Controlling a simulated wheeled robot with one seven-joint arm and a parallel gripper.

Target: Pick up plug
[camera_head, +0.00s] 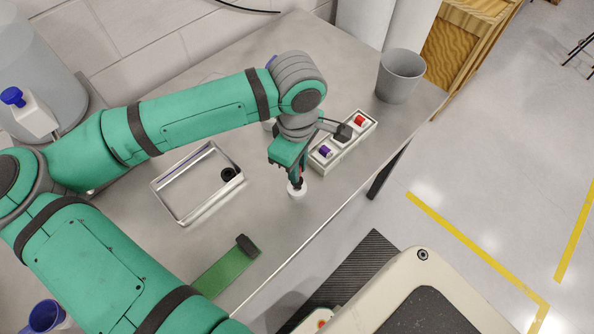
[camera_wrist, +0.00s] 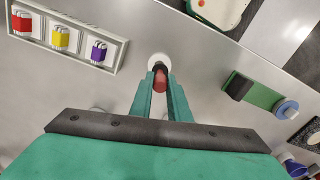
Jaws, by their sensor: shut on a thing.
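My gripper (camera_head: 296,178) is low over the table, left of the white block. In the wrist view its two green fingers (camera_wrist: 160,84) are closed on a small red piece with a dark end (camera_wrist: 160,76), which seems to be the plug. A white round piece (camera_wrist: 158,61) is at the far end of it, at or just above the table; it also shows in the head view (camera_head: 297,190). I cannot tell whether the two are joined or whether the white piece touches the table. The fingers hide part of the red piece.
A white block (camera_head: 345,142) with red, yellow and purple pieces stands close to the right. A metal tray (camera_head: 163,203) holding a black round piece (camera_head: 229,174) is on the left. A grey cup (camera_head: 400,76) stands behind. A green strip (camera_head: 228,268) lies near the front edge.

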